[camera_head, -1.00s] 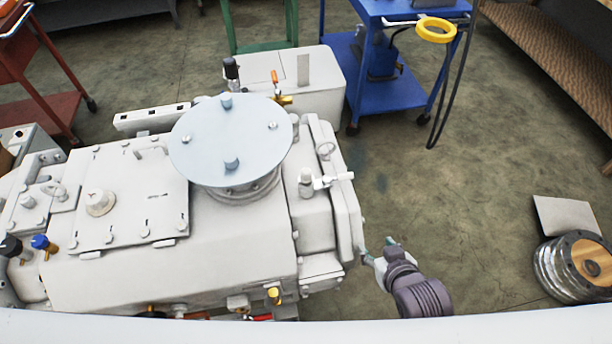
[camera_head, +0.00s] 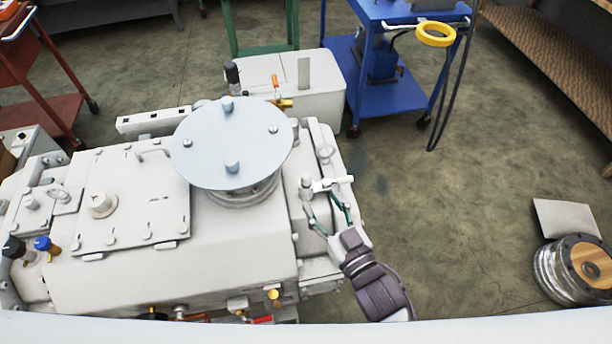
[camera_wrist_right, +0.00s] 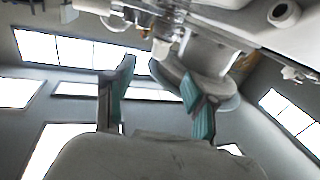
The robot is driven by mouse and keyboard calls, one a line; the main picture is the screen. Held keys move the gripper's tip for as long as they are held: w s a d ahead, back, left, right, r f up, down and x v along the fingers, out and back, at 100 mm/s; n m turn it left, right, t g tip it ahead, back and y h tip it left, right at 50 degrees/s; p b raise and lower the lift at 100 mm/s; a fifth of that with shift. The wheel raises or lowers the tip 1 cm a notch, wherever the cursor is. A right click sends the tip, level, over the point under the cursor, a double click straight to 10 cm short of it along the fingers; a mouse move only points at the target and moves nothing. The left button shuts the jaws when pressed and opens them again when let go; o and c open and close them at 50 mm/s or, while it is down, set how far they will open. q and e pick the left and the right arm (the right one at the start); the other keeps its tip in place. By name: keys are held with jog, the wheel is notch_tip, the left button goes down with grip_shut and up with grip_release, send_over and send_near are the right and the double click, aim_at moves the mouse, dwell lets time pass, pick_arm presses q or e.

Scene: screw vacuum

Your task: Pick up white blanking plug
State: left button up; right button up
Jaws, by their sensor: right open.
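The grey-white screw vacuum pump (camera_head: 215,262) fills the left and middle of the head view. On its right end is a small white fitting with a white crosspiece (camera_head: 328,184), which may be the white blanking plug; I cannot tell for certain. My right gripper (camera_head: 328,208) is open and empty, its green-padded fingers spread just on the near side of this fitting. In the right wrist view, my open gripper (camera_wrist_right: 158,82) shows with nothing between its fingertips; blurred white and metal parts lie beyond. My left gripper is not in view.
A pale blue round plate (camera_head: 230,143) stands on top of the pump, left of my gripper. A blue cart (camera_head: 390,98) with a yellow ring (camera_head: 436,32) is behind. A ribbed metal cylinder (camera_head: 555,275) stands at the right. The floor between is clear.

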aim_at(308, 181)
jog(key=x, duration=0.3)
jog(key=shift+w, duration=0.1)
jog(key=p+x, duration=0.2)
jog(key=x, duration=0.3)
jog(key=shift+w+a, duration=0.1)
jog(key=shift+w, duration=0.05)
grip_shut()
